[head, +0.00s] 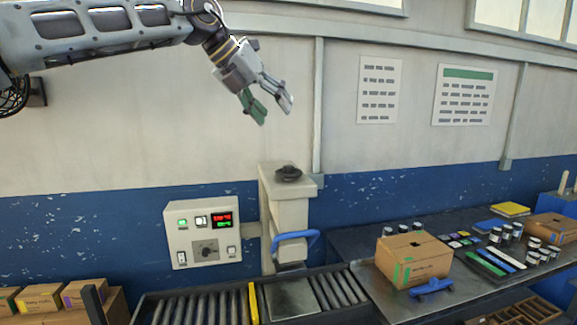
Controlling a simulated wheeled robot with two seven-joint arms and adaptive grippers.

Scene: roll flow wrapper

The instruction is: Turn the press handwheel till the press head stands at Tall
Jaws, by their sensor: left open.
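A pale press column (290,212) stands behind the roller conveyor. A dark round handwheel (288,174) lies flat on its top. A blue curved bar (296,238) sticks out from the column's front, above a grey plate (290,298) in the conveyor. I cannot make out the press head clearly, nor any height marks or the word Tall. My left gripper (274,110) is open and empty, high in front of the wall. It appears above and slightly left of the handwheel, apart from it, with its fingers tilted down to the right. My right gripper is out of view.
A control box (203,235) with a red display and a dial stands left of the column. The roller conveyor (192,310) has a yellow bar across it. A cardboard box (412,259) and jars stand on the right bench. Cartons (42,299) sit at lower left.

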